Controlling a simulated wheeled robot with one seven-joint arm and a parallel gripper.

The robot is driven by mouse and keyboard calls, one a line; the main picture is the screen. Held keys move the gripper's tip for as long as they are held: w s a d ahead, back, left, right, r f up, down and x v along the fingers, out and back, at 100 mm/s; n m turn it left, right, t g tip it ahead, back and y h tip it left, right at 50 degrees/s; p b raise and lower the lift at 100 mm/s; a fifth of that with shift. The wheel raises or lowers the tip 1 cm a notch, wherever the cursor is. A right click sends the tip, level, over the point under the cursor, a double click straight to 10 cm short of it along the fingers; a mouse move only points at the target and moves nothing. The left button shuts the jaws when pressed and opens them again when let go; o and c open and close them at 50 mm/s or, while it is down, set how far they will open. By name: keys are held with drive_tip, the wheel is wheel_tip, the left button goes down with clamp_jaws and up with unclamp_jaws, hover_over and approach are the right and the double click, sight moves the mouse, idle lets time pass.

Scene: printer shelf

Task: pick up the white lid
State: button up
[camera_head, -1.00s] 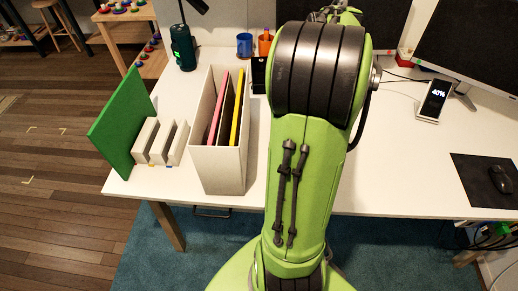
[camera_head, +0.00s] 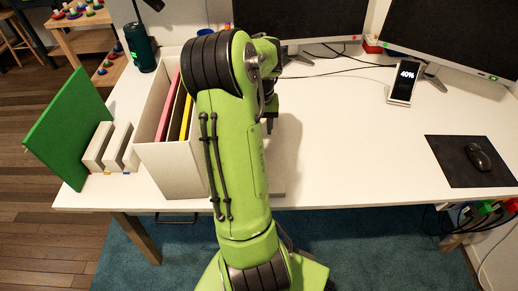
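I cannot make out a white lid in the head view; my green arm covers part of the desk. A thin pale grey edge shows just right of my arm near the desk's front edge, but I cannot tell what it belongs to. My gripper (camera_head: 270,124) is partly hidden behind my arm, pointing down over the white desk (camera_head: 345,150). Its fingers are small and dark, and whether they are open or shut does not show.
A white file box (camera_head: 168,165) with pink and yellow folders stands left of my arm. Further left are a white slotted holder (camera_head: 110,148) and a green panel (camera_head: 66,130). A phone on a stand (camera_head: 403,82), monitors and a mouse (camera_head: 479,156) are right. The desk's middle is clear.

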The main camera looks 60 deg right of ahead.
wheel_tip(320, 180, down, 5)
drive_tip(key=shift+w+a+f+b, duration=0.1)
drive_tip(key=shift+f+b, duration=0.05)
drive_tip(key=shift+b, duration=1.1)
drive_tip(key=shift+r, duration=0.2)
clamp_jaws()
